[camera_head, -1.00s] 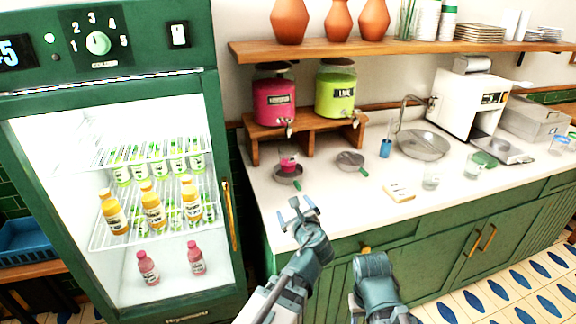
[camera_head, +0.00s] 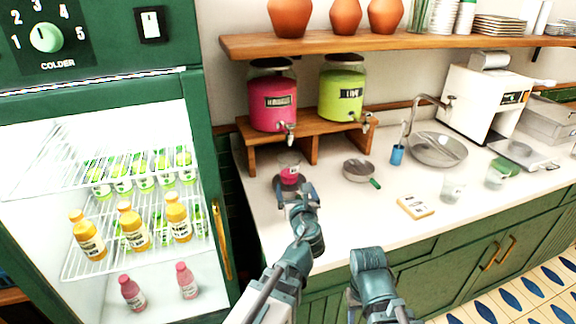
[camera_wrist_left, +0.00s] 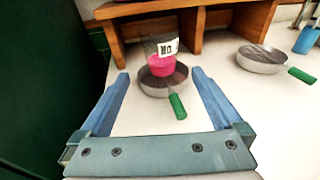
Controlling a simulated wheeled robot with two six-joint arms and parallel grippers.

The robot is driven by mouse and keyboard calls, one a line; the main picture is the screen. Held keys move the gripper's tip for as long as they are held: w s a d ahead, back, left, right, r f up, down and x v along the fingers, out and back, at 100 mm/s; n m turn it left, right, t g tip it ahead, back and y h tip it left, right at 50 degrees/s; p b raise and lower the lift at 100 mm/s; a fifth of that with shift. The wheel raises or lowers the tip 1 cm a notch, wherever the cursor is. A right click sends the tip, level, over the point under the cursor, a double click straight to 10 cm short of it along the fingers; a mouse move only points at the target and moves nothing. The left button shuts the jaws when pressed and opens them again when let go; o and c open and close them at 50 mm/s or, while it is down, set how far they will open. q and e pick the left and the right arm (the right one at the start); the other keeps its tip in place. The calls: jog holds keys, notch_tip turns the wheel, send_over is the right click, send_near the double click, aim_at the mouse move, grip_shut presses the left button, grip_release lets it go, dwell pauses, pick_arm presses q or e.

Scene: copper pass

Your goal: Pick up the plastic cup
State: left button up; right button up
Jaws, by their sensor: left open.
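A clear plastic cup (camera_head: 290,172) with pink liquid in its lower part stands under the pink drink dispenser. In the left wrist view the cup (camera_wrist_left: 162,62) is upright in a small round metal strainer (camera_wrist_left: 150,84) with a green handle (camera_wrist_left: 178,106) pointing toward me. My left gripper (camera_head: 294,190) is open and empty, just in front of the cup and strainer. In the left wrist view its fingers point at the cup, one to each side, and the cup lies beyond them. Part of my right arm shows in the head view, but its gripper does not.
A wooden stand (camera_head: 315,133) carries the pink dispenser (camera_head: 273,100) and a green one (camera_head: 341,93) behind the cup. A second strainer (camera_head: 358,170), a blue cup (camera_head: 397,155) and two clear glasses (camera_head: 453,188) (camera_head: 495,176) are to the right. An open fridge (camera_head: 200,150) is at left.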

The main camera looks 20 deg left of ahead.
aim_at(291, 173)
pick_arm(q)
jog(key=b+x, duration=0.1)
jog(key=x, duration=0.7)
jog(key=shift+d, duration=0.1)
jog(key=shift+r+x, duration=0.15)
jog(key=shift+x, duration=1.35)
jog(key=shift+r+x, duration=0.2)
jog(key=shift+x, duration=1.25)
jog(key=shift+c, duration=0.7)
jog(key=c, duration=1.1)
jog(key=shift+r, duration=0.2)
notch_tip(291, 173, up, 4)
jog(key=p, duration=0.3)
jog(key=shift+f+p, duration=0.15)
jog(key=shift+p, duration=0.2)
jog(key=shift+s+d+r+p, duration=0.15)
jog(key=shift+s+d, duration=1.6)
jog(key=shift+d, duration=0.25)
jog(key=shift+s+d+r+p, duration=0.15)
jog(key=shift+s+d, duration=1.6)
jog(key=shift+d, duration=0.3)
jog(key=shift+s+d+r+p, duration=0.15)
jog(key=shift+s+d, duration=1.55)
jog(key=shift+d, duration=0.3)
